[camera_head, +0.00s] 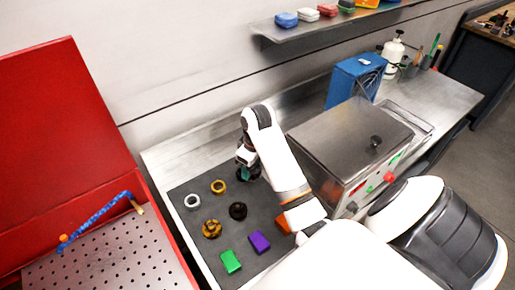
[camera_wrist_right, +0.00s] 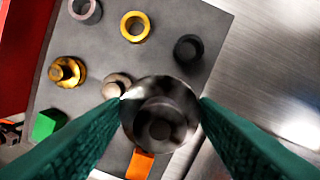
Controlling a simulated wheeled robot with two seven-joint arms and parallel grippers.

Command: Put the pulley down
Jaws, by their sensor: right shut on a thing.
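The pulley (camera_wrist_right: 160,122), a dark shiny metal disc with a round hub, sits between the teal fingers of my right gripper (camera_wrist_right: 160,110) in the right wrist view. The fingers are shut on its two sides. In the head view my right gripper (camera_head: 246,174) points down over the back right part of the dark mat (camera_head: 205,258). There the pulley is mostly hidden by the gripper. I cannot tell whether the pulley touches the mat. My left gripper is in neither view.
The mat holds a silver ring (camera_head: 192,201), a gold ring (camera_head: 218,186), a gold stepped part (camera_head: 211,229), a black round part (camera_head: 238,210), and green (camera_head: 230,261), purple (camera_head: 259,242) and orange blocks (camera_head: 283,222). A metal box (camera_head: 345,135) stands right; a red case (camera_head: 65,130) stands left.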

